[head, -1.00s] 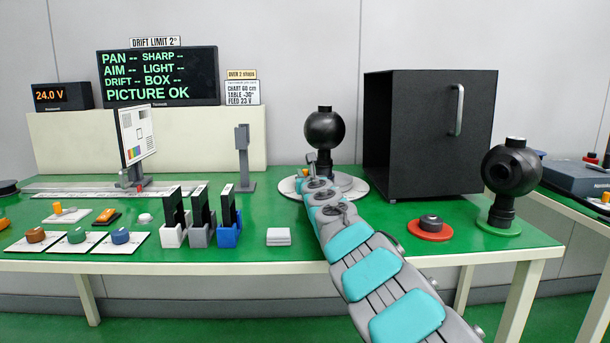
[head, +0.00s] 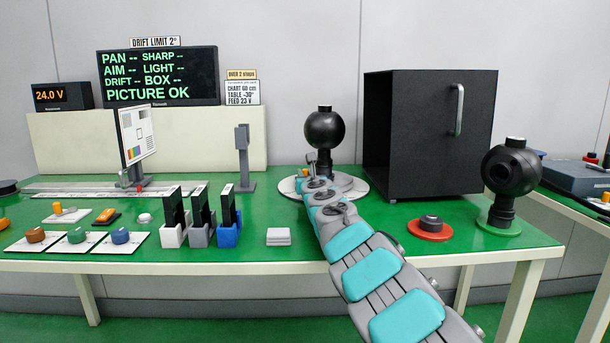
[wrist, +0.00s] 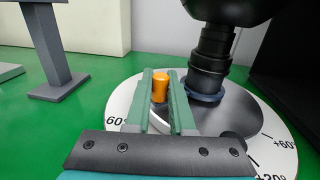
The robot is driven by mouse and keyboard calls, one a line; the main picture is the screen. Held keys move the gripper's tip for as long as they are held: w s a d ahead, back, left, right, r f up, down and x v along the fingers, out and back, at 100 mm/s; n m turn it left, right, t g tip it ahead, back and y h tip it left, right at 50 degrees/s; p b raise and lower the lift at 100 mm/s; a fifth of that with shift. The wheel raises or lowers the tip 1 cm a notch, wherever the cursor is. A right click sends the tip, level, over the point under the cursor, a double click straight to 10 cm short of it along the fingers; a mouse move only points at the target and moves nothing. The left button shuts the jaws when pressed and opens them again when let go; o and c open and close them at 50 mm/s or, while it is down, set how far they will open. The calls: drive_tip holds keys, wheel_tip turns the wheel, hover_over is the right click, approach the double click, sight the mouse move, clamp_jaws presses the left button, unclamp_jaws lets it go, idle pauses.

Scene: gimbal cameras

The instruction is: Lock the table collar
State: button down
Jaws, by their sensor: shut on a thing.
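The round turntable (head: 288,190) stands on the green bench under a black ball-shaped camera head (head: 324,129). An orange knob (wrist: 160,88) stands upright at the dial's far left side. My gripper (wrist: 160,74) has its two green fingers shut on the orange knob, one on each side. The knob's lower part is hidden by the fingers. In the head view my gripper (head: 309,172) is small at the turntable's front left.
A black box (head: 425,135) with a handle stands right of the turntable. Left are a grey post (head: 243,160), a test chart (head: 137,135) and several blocks. The screen (head: 158,76) reads PICTURE OK.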

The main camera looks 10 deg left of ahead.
drive_tip(key=shift+a+r+p, duration=0.1)
drive_tip(key=shift+r+p, duration=0.05)
drive_tip(key=shift+p, duration=0.25)
drive_tip(key=shift+w+a+r+m+h+p, duration=0.1)
drive_tip(key=shift+a+r+m+h+p, duration=0.3)
drive_tip(key=shift+p, duration=0.65)
drive_tip(key=shift+w+d+f+t+h+p, duration=0.1)
drive_tip(key=shift+f+t+h+p, duration=0.15)
drive_tip(key=shift+t+h+p, duration=0.2)
drive_tip(key=shift+w+f+m+h, duration=0.15)
drive_tip(key=shift+f+m+h, duration=0.05)
drive_tip(key=shift+m+h, duration=0.2)
drive_tip(key=c, duration=0.8)
unclamp_jaws()
drive_tip(key=shift+o, duration=0.2)
